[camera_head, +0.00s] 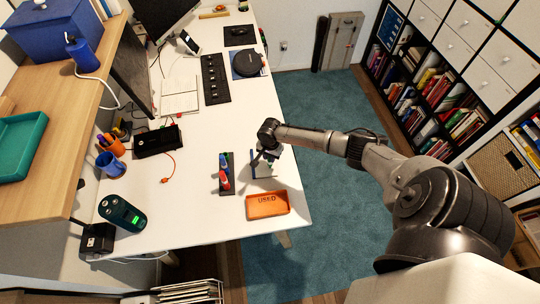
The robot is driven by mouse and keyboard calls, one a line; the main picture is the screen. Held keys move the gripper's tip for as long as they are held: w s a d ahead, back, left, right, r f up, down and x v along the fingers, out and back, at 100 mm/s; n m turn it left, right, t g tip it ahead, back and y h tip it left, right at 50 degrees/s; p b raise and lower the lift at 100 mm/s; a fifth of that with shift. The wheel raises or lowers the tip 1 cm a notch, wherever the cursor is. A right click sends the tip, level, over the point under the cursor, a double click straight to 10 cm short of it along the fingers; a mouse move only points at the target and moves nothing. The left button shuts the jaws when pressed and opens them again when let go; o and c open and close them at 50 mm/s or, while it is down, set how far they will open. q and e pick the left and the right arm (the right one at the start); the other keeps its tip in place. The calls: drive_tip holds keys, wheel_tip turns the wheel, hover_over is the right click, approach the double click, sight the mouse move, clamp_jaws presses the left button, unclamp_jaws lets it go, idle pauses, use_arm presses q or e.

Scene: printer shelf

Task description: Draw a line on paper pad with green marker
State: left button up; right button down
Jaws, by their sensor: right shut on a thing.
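The paper pad (262,171) lies near the right edge of the white desk, and a blue strip shows along its left side. My right gripper (270,155) is over the pad, pointing down, shut on the green marker (271,161). Only a small part of the marker shows below the fingers. I cannot tell whether its tip touches the paper, and no line can be made out. A dark marker holder (228,188) stands just left of the pad with red and blue markers in it. My left gripper is not in view.
An orange tray (267,205) lies in front of the pad. To the left are a pen cup (109,165), a black box with an orange cable (157,141) and a green-black device (122,212).

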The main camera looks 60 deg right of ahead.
drive_tip(key=shift+w+d, duration=0.15)
drive_tip(key=shift+w, duration=0.05)
idle(0.3)
drive_tip(key=shift+w+d+p, duration=0.25)
drive_tip(key=shift+d+p, duration=0.1)
drive_tip(key=shift+d, duration=0.1)
drive_tip(key=shift+w+d, duration=0.35)
drive_tip(key=shift+d, duration=0.15)
idle(0.5)
drive_tip(key=shift+w+d+f, duration=0.1)
drive_tip(key=shift+w+d, duration=0.15)
drive_tip(key=shift+d, duration=0.05)
drive_tip(key=shift+w+d, duration=0.4)
drive_tip(key=shift+d, duration=0.15)
idle(0.5)
drive_tip(key=shift+w+d, duration=0.25)
drive_tip(key=shift+d, duration=0.1)
drive_tip(key=shift+w+d, duration=0.4)
drive_tip(key=shift+d, duration=0.1)
idle(0.6)
